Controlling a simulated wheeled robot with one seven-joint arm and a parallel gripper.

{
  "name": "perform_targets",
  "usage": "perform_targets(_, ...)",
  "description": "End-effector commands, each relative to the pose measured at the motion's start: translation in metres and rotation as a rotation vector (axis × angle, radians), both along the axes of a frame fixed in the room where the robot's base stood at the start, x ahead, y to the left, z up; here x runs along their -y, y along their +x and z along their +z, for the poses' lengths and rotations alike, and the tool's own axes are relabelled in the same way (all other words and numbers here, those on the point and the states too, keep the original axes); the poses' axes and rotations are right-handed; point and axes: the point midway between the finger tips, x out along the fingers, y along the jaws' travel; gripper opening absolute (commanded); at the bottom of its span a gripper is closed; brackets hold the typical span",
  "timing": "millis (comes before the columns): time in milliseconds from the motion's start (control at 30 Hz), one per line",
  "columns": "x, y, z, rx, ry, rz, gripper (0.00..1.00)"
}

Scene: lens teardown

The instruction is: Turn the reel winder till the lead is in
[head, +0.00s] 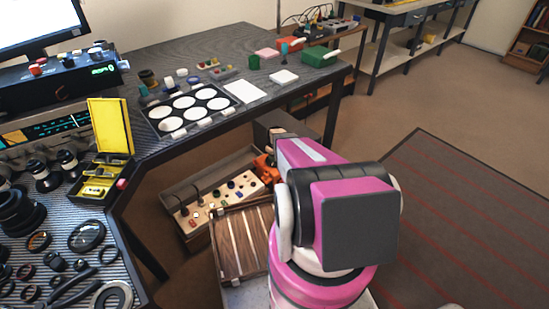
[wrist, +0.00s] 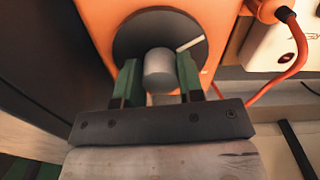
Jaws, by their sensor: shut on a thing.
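The reel winder's orange housing (wrist: 92,28) fills the upper middle of the wrist view. On it is a dark round disc (wrist: 128,42) with a pale line mark at its upper right. A grey knob (wrist: 158,66) stands out from the disc's middle. My gripper (wrist: 158,72) is shut on this knob, one green finger pad on each side. The orange lead (wrist: 300,52) hangs in a loop right of the housing, running from a dark fitting down and back left. In the head view the orange reel (head: 264,166) is partly hidden by my pink arm, and my gripper is hidden there.
A low tray of small parts (head: 205,173) lies left of the reel, with a striped wooden board (head: 228,240) in front. The grey workbench (head: 150,57) stands above, and its dark leg (head: 140,249) is close. Open floor (head: 415,100) lies right.

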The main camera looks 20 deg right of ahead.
Motion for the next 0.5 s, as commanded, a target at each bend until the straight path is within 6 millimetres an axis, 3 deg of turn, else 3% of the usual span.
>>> perform_targets(500, -0.0013, -0.0007, 0.0000, -0.001, 0.000, -0.491, 0.12)
